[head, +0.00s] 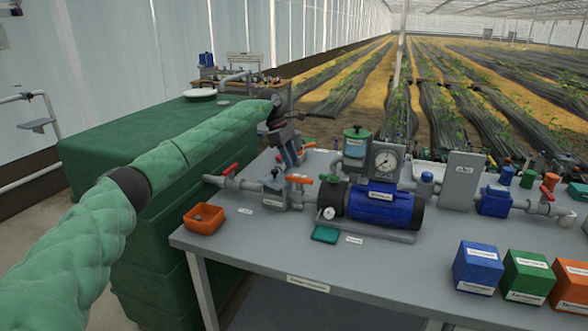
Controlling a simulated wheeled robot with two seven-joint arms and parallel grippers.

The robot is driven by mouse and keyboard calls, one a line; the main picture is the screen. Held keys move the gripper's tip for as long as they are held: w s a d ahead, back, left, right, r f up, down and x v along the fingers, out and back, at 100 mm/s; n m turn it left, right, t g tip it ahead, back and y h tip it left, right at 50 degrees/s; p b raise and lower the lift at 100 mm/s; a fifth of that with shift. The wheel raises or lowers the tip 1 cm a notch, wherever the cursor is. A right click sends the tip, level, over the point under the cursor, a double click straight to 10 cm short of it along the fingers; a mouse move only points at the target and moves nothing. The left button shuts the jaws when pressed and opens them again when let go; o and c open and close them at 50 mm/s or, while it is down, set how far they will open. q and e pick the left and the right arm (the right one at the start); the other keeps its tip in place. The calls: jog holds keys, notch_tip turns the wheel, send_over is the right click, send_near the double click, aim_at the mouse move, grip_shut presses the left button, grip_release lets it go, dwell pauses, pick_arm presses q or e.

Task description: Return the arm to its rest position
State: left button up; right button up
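My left arm, in a green quilted sleeve (205,140), reaches in from the left across the head view and is stretched out over the table. My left gripper (292,160) hangs at its end, pointing down, above the back left of the grey table, near the pipework and the orange valve handle (298,179). Its fingers are small and dark here, so I cannot tell whether they are open or shut, or touching the fittings. My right gripper is not in view.
The grey table (260,246) carries a blue pump (384,205), a pressure gauge (386,160), a red-handled valve (229,170) and an orange tray (204,218). Blue, green and orange boxes stand at the front right. A green covered block (150,235) lies beneath my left arm.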

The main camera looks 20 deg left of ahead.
pick_arm(q)
jog(key=shift+v, duration=0.8)
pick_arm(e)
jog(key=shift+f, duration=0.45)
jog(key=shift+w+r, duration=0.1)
